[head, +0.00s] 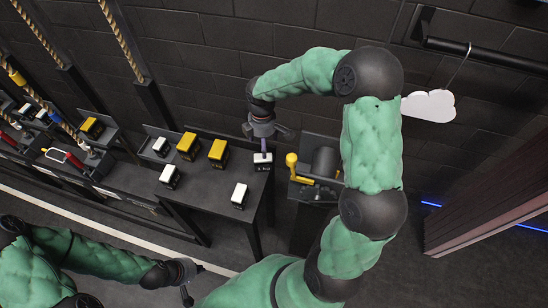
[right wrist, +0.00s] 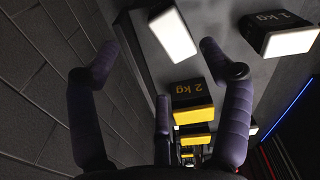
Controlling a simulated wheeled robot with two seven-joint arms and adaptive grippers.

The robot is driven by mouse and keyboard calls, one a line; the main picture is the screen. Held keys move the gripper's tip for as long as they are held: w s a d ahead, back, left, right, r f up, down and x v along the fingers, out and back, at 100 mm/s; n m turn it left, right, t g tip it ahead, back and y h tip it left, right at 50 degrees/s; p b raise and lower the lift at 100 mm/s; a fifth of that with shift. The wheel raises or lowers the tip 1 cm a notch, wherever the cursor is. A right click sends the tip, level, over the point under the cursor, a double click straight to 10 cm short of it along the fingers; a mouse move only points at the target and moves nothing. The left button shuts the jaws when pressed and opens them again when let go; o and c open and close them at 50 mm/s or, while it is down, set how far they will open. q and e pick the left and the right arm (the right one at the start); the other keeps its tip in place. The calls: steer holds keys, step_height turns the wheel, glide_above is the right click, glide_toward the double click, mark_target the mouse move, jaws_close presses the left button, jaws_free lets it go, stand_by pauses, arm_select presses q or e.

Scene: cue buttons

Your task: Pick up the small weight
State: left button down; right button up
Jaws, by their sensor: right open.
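Small weights are black blocks with white faces; one (head: 262,163) stands near the table's right end, partly covered by my right gripper (head: 265,145). In the right wrist view, a white-faced block (right wrist: 172,33) lies between and beyond the spread purple fingers of the right gripper (right wrist: 182,48); I see no contact. Another white-faced block (right wrist: 281,30) reads "1 kg". More white-topped blocks stand at the front (head: 239,196), left (head: 169,177) and back left (head: 161,146). My left gripper (head: 189,283) is low in front of the table; its finger opening is unclear.
Yellow-topped blocks (head: 187,146) and (head: 218,152) stand on the dark table (head: 210,192); one (right wrist: 192,103) reads "2 kg". A dark device with a yellow handle (head: 292,161) is right of the table. A brick wall stands close behind. Floor in front looks clear.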

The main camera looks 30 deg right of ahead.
mark_target(263, 160)
steer(key=f+b, duration=0.1)
steer(key=f, duration=0.4)
steer(key=shift+a, duration=0.2)
steer(key=f, duration=0.1)
steer(key=f+b, duration=0.1)
steer(key=f, duration=0.1)
steer(key=f+b, duration=0.1)
steer(key=f, duration=0.1)
steer(key=shift+s+a+f, duration=0.1)
steer(key=shift+s+a, duration=0.15)
jaws_close()
